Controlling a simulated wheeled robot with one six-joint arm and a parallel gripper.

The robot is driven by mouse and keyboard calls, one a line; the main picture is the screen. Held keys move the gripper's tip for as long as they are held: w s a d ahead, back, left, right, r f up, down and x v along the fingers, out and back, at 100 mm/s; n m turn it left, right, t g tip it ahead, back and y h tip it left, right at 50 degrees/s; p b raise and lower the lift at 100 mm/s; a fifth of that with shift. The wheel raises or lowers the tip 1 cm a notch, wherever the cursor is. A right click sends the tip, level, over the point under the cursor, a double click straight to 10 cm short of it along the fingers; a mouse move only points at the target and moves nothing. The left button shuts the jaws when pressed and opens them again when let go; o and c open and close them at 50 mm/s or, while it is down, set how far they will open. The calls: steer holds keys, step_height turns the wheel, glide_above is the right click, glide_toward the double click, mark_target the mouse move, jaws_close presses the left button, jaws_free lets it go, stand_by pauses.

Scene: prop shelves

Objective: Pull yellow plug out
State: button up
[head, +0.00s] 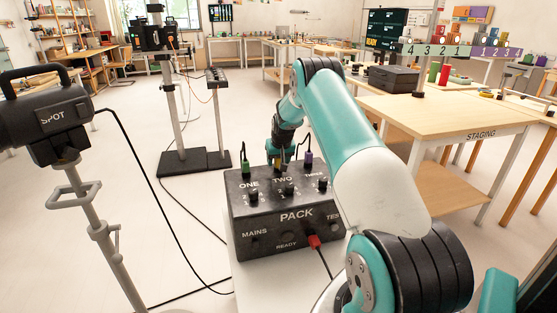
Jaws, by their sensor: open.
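The black power pack (297,240) stands on a pale surface, with sockets marked ONE, TWO and THREE along its top. The yellow plug (277,164) shows only as a small patch above TWO, mostly hidden by my gripper. My gripper (280,159) is open and points down at the yellow plug from above. I cannot tell whether the fingers touch it. A green plug (245,166) stands upright above ONE, and a purple plug (308,159) stands above THREE, close to my gripper's right side.
The wooden STAGING table (450,118) is at the right.

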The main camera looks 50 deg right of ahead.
jaws_close()
stand_by(0.4)
steer(key=shift+r, duration=0.5)
stand_by(1.2)
steer(key=shift+r+p, duration=0.45)
steer(key=shift+p, duration=0.05)
steer(key=shift+r, duration=0.15)
steer(key=shift+r+p, duration=0.8)
steer(key=shift+r, duration=0.35)
steer(key=shift+r, duration=0.15)
steer(key=shift+r+p, duration=1.2)
steer(key=shift+r, duration=0.65)
